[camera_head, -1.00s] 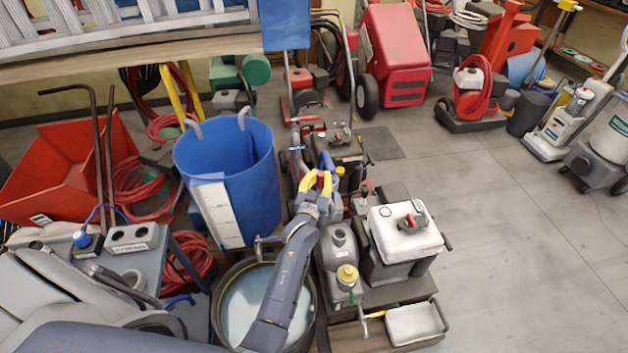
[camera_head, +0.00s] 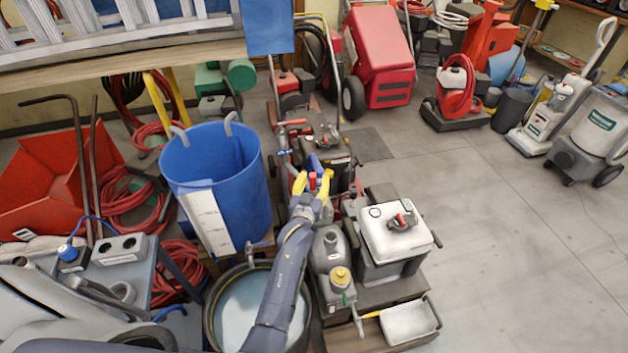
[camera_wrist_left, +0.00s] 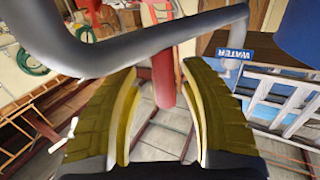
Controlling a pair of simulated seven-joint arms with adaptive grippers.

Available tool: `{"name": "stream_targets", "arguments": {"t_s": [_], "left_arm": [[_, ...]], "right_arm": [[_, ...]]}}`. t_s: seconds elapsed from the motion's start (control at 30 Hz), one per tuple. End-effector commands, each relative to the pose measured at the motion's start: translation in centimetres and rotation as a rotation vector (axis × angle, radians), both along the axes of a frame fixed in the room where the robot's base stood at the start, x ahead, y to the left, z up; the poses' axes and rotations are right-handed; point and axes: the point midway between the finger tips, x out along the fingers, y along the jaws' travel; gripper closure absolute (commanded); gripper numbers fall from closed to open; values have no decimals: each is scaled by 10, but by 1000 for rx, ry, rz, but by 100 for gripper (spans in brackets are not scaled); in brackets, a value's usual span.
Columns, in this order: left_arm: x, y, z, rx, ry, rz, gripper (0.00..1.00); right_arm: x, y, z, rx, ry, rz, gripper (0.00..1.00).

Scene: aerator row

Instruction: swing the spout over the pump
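In the left wrist view the red grip (camera_wrist_left: 164,80) stands between the fingers, with a gap on both sides, so the gripper is open. A bent grey pipe, which looks like the spout (camera_wrist_left: 150,50), crosses in front of the fingertips there. Its base is hidden. I cannot tell for sure which machine is the pump. A grey unit with a yellow cap (camera_head: 338,282) stands right of my forearm. My right gripper is not in view.
A blue tub (camera_head: 240,175) stands left of the gripper, and a round water-filled basin (camera_head: 235,310) lies below my forearm. A white-topped machine (camera_head: 385,240) stands to the right. A blue WATER sign (camera_wrist_left: 240,50) shows in the wrist view. Open floor (camera_head: 520,250) lies at right.

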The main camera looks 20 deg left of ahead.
Motion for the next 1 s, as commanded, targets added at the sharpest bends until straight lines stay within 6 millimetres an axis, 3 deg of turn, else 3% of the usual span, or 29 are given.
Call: {"name": "stream_targets", "arguments": {"t_s": [0.37, 0.7, 1.0], "left_arm": [[1, 2, 13, 3, -5, 2, 57], [1, 1, 66, 2, -5, 1, 57], [1, 0, 96, 0, -3, 0, 57]], "right_arm": [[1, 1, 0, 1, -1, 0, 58], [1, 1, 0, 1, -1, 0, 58], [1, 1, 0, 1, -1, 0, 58]]}}
